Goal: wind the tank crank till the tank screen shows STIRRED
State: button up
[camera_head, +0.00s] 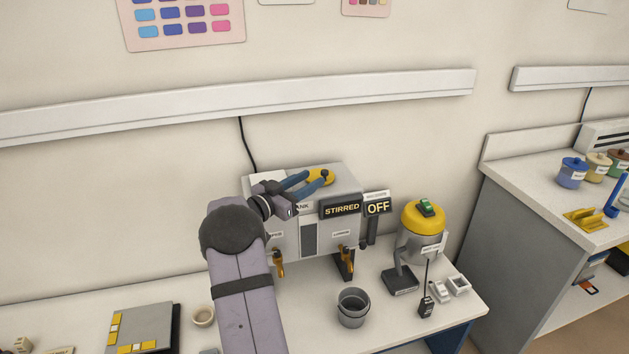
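The grey tank (345,180) stands on the bench against the wall. Its screen (342,209) reads STIRRED. The yellow crank (320,177) is on top of the tank and is partly covered by my fingers.
An OFF sign (378,207) is at the tank's right. A grey bucket (352,308) stands in front. A yellow-topped machine (424,217), a black handheld device (426,305) and small white items are to the right. A tile board (143,328) lies at left.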

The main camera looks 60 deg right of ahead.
aim_at(325, 174)
jog(key=shift+a, duration=0.15)
jog(key=d+r+n+t+h, duration=0.1)
jog(key=s+d+r+n+t, duration=0.1)
jog(key=d+t, duration=0.1)
jog(key=d+r+n+t+h, duration=0.1)
jog(key=d+r+t, duration=0.1)
jog(key=shift+s+r+h, duration=0.1)
jog(key=shift+s+h, duration=0.15)
jog(key=shift+h, duration=0.05)
jog(key=shift+s+d+r+n+t, duration=0.15)
jog(key=shift+n+t, duration=0.2)
jog(key=shift+t, duration=0.25)
jog(key=shift+d+f+n+t, duration=0.15)
jog(key=shift+n+t, duration=0.2)
jog(key=shift+t, duration=0.25)
jog(key=shift+s+d+n+t, duration=0.1)
jog(key=shift+d+n+t, duration=0.05)
jog(key=shift+n+t, duration=0.55)
jog(key=shift+s+f+n+t+y, duration=0.15)
jog(key=shift+f+n+t+y, duration=0.25)
jog(key=shift+t+y, duration=0.4)
jog(key=shift+s+a+f+n+t+y, duration=0.2)
jog(key=shift+a+f+n+t+y, duration=0.15)
jog(key=shift+f+t+y, duration=0.2)
jog(key=shift+s+a+f+n+t+y, duration=0.25)
jog(key=shift+f+n+t+y, duration=0.2)
jog(key=shift+f+t, duration=0.15)
jog(key=shift+s+a+f+n+t+y, duration=0.2)
jog(key=shift+a+f+n+t+y, duration=0.15)
jog(key=shift+f+t+y, duration=0.2)
